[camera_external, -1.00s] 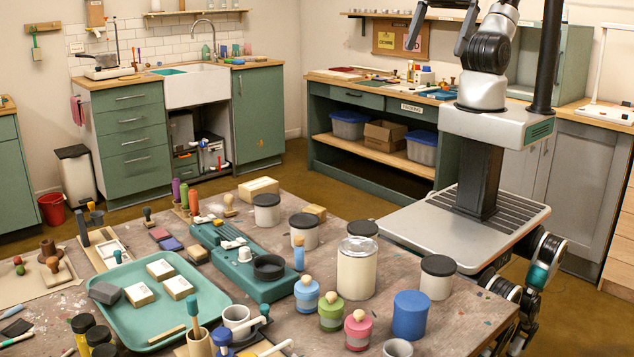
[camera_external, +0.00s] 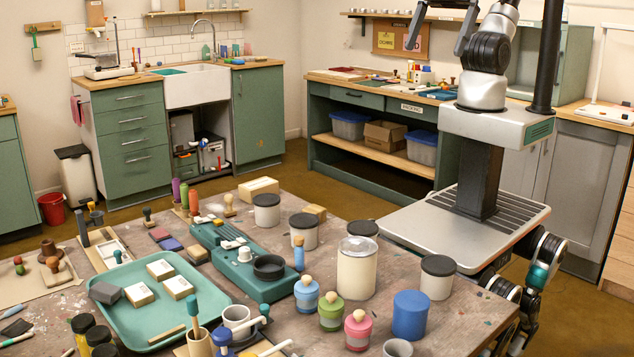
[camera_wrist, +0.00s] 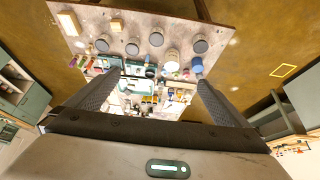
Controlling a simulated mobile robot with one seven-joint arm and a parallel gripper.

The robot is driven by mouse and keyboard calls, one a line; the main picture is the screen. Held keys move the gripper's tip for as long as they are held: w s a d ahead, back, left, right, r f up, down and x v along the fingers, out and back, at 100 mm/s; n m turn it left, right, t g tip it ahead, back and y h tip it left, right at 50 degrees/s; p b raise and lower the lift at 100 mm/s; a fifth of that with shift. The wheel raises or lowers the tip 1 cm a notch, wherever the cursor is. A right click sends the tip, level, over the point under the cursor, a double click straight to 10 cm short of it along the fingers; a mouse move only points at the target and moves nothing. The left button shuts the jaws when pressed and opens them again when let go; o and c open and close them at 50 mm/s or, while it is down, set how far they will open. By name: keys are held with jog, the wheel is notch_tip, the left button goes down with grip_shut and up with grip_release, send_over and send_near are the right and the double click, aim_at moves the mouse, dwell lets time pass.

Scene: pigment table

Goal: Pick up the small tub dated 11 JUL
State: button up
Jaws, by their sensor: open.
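Several small white tubs with dark lids stand upright on the table: one at the back (camera_external: 267,211), one in front of it (camera_external: 304,233), one partly hidden behind a larger cream canister (camera_external: 357,273), and one at the right (camera_external: 437,279). No date is readable on any of them, so I cannot tell which is dated 11 JUL. In the wrist view, round grey lids, such as one at the right (camera_wrist: 200,45), show beyond the fingers. My gripper (camera_wrist: 156,78) is open and empty, high above and well away from the table; it also shows at the top of the external view (camera_external: 433,46).
A green tray (camera_external: 150,309) with small boxes lies at the left of the table. A green device (camera_external: 222,255) is in the middle. Colored jars (camera_external: 331,314) and a blue cylinder (camera_external: 410,316) crowd the front. Bare tabletop lies around the right tub.

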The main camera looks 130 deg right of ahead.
jog(key=c, duration=0.6)
jog(key=m+g+b, duration=0.4)
jog(key=m+b, duration=0.3)
jog(key=b, duration=1)
send_over(363, 226)
jog(key=shift+h, duration=0.4)
jog(key=f, duration=3.7)
jog(key=shift+s, duration=0.25)
jog(key=shift+w+f+b, duration=0.15)
jog(key=shift+f+b, duration=0.25)
jog(key=shift+f, duration=1.15)
jog(key=shift+w+f+b, duration=0.1)
jog(key=shift+f+b, duration=0.25)
jog(key=shift+f, duration=1.15)
